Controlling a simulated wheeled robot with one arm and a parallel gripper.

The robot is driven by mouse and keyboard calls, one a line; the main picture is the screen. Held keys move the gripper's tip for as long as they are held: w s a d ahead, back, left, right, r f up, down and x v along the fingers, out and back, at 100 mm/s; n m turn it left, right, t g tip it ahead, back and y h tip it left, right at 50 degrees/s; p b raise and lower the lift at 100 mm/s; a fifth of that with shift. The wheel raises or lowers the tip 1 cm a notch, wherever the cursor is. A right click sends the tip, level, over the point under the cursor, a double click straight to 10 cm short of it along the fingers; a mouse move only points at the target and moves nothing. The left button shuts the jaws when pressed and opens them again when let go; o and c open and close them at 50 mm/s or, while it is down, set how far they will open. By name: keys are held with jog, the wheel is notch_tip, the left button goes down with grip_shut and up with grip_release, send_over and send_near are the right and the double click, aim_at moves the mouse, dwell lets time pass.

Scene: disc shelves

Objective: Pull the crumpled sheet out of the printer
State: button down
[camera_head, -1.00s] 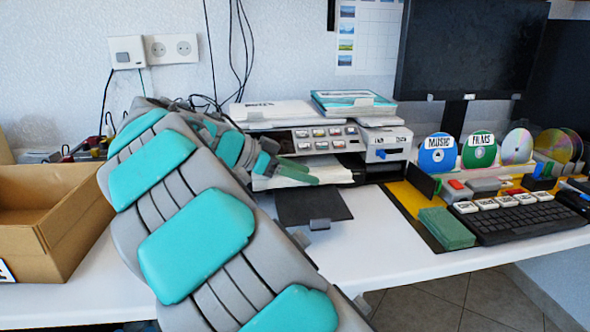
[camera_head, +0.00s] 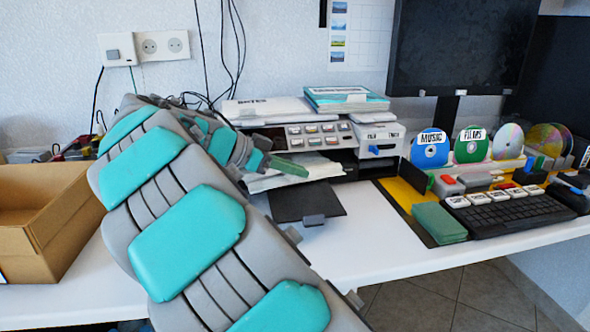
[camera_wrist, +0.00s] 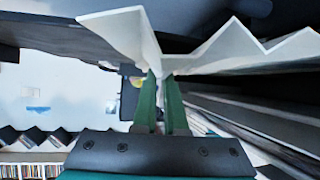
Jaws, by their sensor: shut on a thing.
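The printer (camera_head: 360,128) stands against the wall at the back of the white table. The crumpled white sheet (camera_head: 319,168) sticks out of its front opening. In the wrist view the sheet (camera_wrist: 128,31) shows sharp zigzag folds across the top. My gripper (camera_head: 290,167) is at the printer's front with its green fingers on the sheet. In the wrist view its fingertips (camera_wrist: 161,77) are closed on the sheet's edge. The sheet's inner end is hidden inside the printer, and my arm hides part of the printer's left side.
A dark pad (camera_head: 285,205) lies in front of the printer. An open cardboard box (camera_head: 75,235) is at the left. Discs (camera_head: 430,150), a keyboard (camera_head: 510,212) and a green block (camera_head: 439,222) are at the right. The table's front middle is clear.

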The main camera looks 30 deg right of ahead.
aim_at(303, 201)
jog(key=shift+s, duration=0.1)
jog(key=shift+s+a+r+b, duration=0.1)
jog(key=shift+s+a+b, duration=0.25)
jog(key=shift+s+b, duration=0.75)
jog(key=shift+s+a+b, duration=0.4)
jog(key=shift+s+b, duration=0.25)
jog(key=shift+s, duration=0.8)
jog(key=shift+s+a+r+b, duration=0.1)
jog(key=shift+s+a+b, duration=0.25)
jog(key=shift+s+b, duration=0.75)
jog(key=shift+s, duration=0.15)
notch_tip(303, 201, up, 7)
jog(key=s+p, duration=0.2)
jog(key=shift+a, duration=0.25)
